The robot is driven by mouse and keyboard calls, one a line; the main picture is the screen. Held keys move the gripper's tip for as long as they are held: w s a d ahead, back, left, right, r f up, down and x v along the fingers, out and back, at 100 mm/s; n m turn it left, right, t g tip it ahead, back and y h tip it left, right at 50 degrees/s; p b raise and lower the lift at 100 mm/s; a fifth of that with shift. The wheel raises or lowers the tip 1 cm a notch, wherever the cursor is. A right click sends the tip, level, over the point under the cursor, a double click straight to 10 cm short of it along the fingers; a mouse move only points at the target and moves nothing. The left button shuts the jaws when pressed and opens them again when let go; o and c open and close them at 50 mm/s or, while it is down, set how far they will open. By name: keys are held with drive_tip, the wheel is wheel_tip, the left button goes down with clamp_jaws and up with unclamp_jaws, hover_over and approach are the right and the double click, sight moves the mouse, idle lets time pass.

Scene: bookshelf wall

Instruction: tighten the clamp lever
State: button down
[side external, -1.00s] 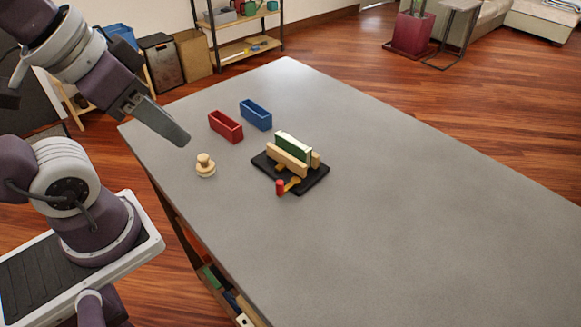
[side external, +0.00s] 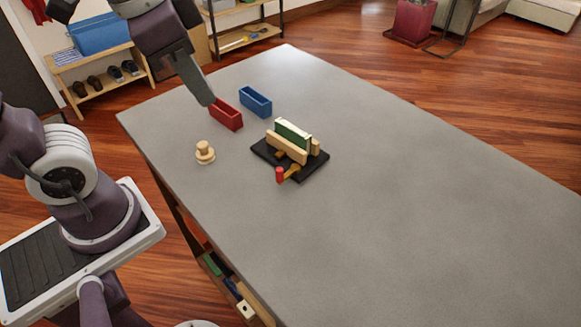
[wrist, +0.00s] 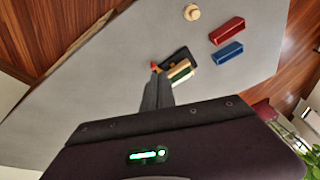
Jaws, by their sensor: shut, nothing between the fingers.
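The clamp stands on a black base (side external: 314,172) on the grey table. Two pale wooden jaws (side external: 286,148) stand on either side of a green book-like block (side external: 293,134). The clamp lever (side external: 292,172) is at the front of the clamp, with a red knob (side external: 280,175) at its end. My gripper (side external: 208,100) is shut and empty, above the table to the left of the clamp and close to the red bin in the picture. In the wrist view my shut fingers (wrist: 157,92) partly overlap the clamp, whose red knob (wrist: 154,67) still shows.
A red bin (side external: 226,115) and a blue bin (side external: 256,102) stand behind the clamp to the left. A round wooden knob-shaped piece (side external: 205,153) stands near the table's left edge. The right and front of the grey table (side external: 420,210) are clear.

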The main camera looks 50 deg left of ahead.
drive_tip(key=w+d+f+m+g+y, duration=0.1)
drive_tip(key=w+d+f+m+g, duration=0.1)
drive_tip(key=w+d+f+m, duration=0.2)
drive_tip(key=w+d+f+m+g+y, duration=0.1)
drive_tip(key=w+d+f+m+g, duration=0.1)
drive_tip(key=w+d+f+m, duration=0.3)
drive_tip(key=w+d+m, duration=0.1)
drive_tip(key=w+d, duration=0.3)
drive_tip(key=shift+g, duration=0.3)
drive_tip(key=x, duration=0.9)
drive_tip(key=shift+a, duration=0.25)
drive_tip(key=a, duration=0.2)
drive_tip(key=s+a+f, duration=0.1)
drive_tip(key=shift+s+a, duration=0.15)
drive_tip(key=shift+a, duration=0.2)
drive_tip(key=shift+a+r, duration=0.1)
drive_tip(key=shift+a, duration=0.05)
